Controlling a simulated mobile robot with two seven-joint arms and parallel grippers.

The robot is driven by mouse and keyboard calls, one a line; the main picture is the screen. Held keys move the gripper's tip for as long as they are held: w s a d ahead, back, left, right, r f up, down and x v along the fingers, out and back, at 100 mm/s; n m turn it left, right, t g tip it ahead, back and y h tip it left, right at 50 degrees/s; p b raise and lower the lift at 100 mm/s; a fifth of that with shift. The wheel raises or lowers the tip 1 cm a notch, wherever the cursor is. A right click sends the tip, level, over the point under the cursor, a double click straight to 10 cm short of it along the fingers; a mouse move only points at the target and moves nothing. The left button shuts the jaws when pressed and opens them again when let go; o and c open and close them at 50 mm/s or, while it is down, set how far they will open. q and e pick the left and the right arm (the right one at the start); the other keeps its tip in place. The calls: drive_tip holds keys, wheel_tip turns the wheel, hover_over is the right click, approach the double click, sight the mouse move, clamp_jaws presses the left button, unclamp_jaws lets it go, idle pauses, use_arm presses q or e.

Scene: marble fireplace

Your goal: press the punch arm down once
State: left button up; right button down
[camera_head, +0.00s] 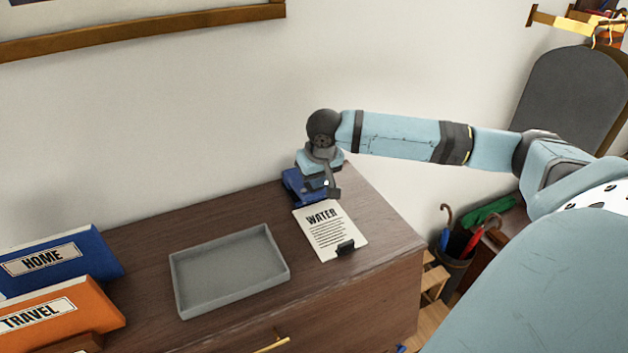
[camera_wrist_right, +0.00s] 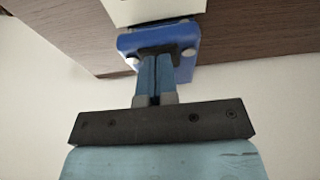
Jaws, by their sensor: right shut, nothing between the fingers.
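The blue punch (camera_head: 297,186) stands on the wooden cabinet top near the wall, mostly hidden behind my right gripper in the head view. My right gripper (camera_head: 328,190) is shut and empty, above the punch and pointing down at it. In the right wrist view the closed fingers (camera_wrist_right: 154,72) overlap the blue punch (camera_wrist_right: 185,44); I cannot tell whether they touch it. A paper headed WATER (camera_head: 330,232) lies in front of the punch, with a black clip at its near edge. My left gripper is not in view.
A grey empty tray (camera_head: 177,287) lies left of the paper. Blue HOME (camera_head: 90,252) and orange TRAVEL (camera_head: 85,305) binders stand at the left. An umbrella stand (camera_head: 456,262) is right of the cabinet. The wall is close behind the punch.

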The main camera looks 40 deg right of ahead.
drive_tip(key=shift+f, duration=0.1)
wheel_tip(320, 180, down, 2)
drive_tip(key=shift+s+f, duration=0.1)
drive_tip(key=shift+f, duration=0.05)
drive_tip(key=shift+s+a+r, duration=0.25)
drive_tip(key=shift+s+r, duration=0.05)
drive_tip(key=shift+s, duration=0.4)
drive_tip(key=shift+s+a+r, duration=0.2)
drive_tip(key=shift+s+r, duration=0.05)
drive_tip(key=shift+s, duration=0.45)
drive_tip(key=shift+r, duration=0.5)
drive_tip(key=b+v, duration=0.1)
drive_tip(key=v, duration=1.2)
drive_tip(key=shift+s+b, duration=0.2)
drive_tip(key=shift+b, duration=0.1)
